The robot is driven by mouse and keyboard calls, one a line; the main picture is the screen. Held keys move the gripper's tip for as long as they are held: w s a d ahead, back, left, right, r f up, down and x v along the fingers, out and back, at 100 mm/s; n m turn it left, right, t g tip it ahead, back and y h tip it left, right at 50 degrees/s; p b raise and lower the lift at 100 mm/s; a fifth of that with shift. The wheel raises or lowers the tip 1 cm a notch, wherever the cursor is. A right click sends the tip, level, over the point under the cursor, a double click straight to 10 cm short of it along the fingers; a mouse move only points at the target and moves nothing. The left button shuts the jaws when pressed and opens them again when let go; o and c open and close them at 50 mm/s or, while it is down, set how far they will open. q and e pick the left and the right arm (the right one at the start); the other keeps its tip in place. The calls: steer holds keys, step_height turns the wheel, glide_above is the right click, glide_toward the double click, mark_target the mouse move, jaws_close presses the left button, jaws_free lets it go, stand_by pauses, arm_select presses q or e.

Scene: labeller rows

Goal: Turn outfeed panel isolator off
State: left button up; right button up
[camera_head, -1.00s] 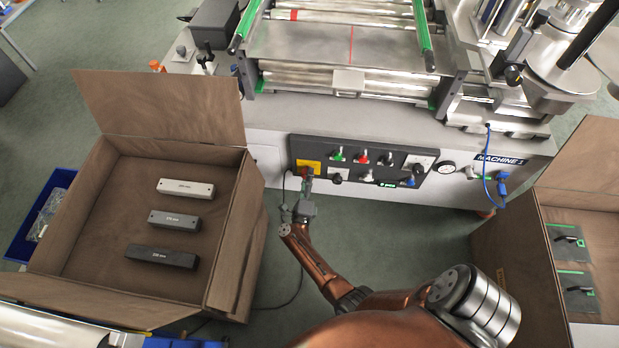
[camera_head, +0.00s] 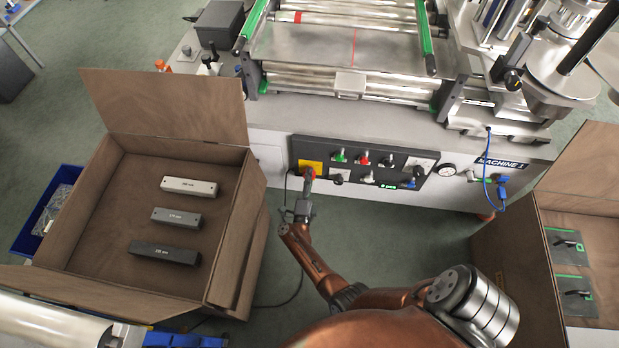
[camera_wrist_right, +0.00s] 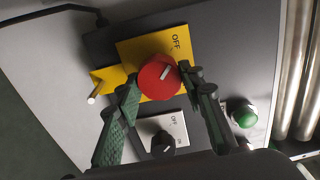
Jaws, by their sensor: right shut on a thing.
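The outfeed panel isolator is a round red knob (camera_wrist_right: 158,76) on a yellow plate (camera_wrist_right: 126,52) marked OFF. A pale line on the knob points up and slightly right, roughly toward the OFF word. In the head view the red knob (camera_head: 309,174) is at the left end of the dark control panel (camera_head: 350,157). My right gripper (camera_head: 306,188) reaches it from below. In the wrist view the right gripper's fingers (camera_wrist_right: 160,80) are on both sides of the knob, shut on it. My left gripper is not in view.
A black knob (camera_wrist_right: 162,141) on a white plate sits just below, and a green button (camera_wrist_right: 243,114) sits to the right. A yellow tab with a pale pin (camera_wrist_right: 94,97) projects at left. An open brown box (camera_head: 85,235) stands left of my arm, another at right.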

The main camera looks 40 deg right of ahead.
steer(key=shift+w+a, duration=0.1)
steer(key=shift+a, duration=0.1)
steer(key=o, duration=0.9)
steer(key=shift+o, duration=1.3)
steer(key=shift+d, duration=0.15)
